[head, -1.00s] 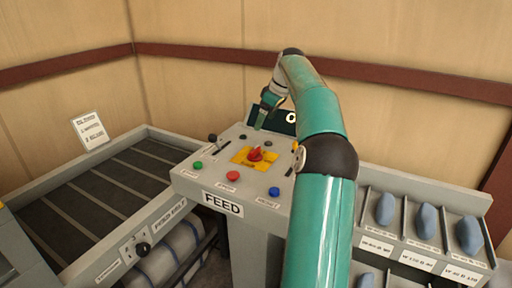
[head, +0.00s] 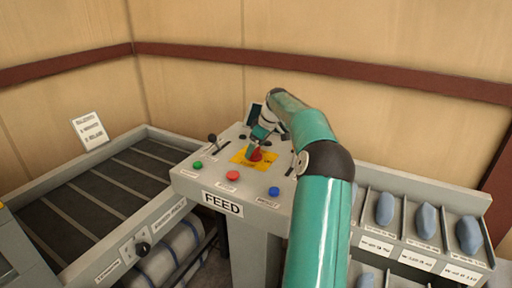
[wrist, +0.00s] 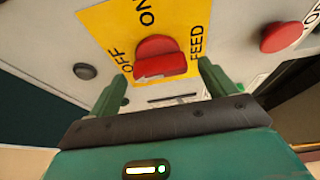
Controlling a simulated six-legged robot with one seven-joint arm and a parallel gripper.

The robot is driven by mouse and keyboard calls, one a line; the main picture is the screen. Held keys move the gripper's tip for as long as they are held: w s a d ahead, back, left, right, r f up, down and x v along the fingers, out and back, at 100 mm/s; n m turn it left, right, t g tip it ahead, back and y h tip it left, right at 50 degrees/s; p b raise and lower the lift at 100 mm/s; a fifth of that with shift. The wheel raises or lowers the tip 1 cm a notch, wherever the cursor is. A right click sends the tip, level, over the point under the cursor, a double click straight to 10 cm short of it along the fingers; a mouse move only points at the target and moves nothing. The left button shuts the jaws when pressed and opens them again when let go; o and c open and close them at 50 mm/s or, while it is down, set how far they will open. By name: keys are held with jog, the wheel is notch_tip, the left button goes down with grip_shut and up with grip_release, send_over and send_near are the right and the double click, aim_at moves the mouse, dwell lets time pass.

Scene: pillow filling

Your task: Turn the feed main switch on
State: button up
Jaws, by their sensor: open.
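The feed main switch is a red rotary knob (head: 256,155) on a yellow plate (head: 239,158) in the middle of the FEED panel. In the wrist view the red knob (wrist: 160,58) sits on the yellow plate (wrist: 112,22), marked ON, OFF and FEED. My gripper (head: 257,147) is right above the knob in the head view. In the wrist view my gripper (wrist: 162,82) is open, with one green finger on each side of the knob's near end. I cannot tell whether either finger touches it. The fingertips partly hide the knob in the head view.
The FEED panel (head: 222,208) also has a green button (head: 197,165), a red button (head: 233,175), a blue button (head: 274,191) and a black lever (head: 213,138). A conveyor (head: 85,190) lies left. Bins with blue-grey pillows (head: 426,221) stand right.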

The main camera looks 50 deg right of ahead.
jog(key=shift+w+f, duration=0.1)
jog(key=shift+f, duration=0.05)
jog(key=c, duration=1)
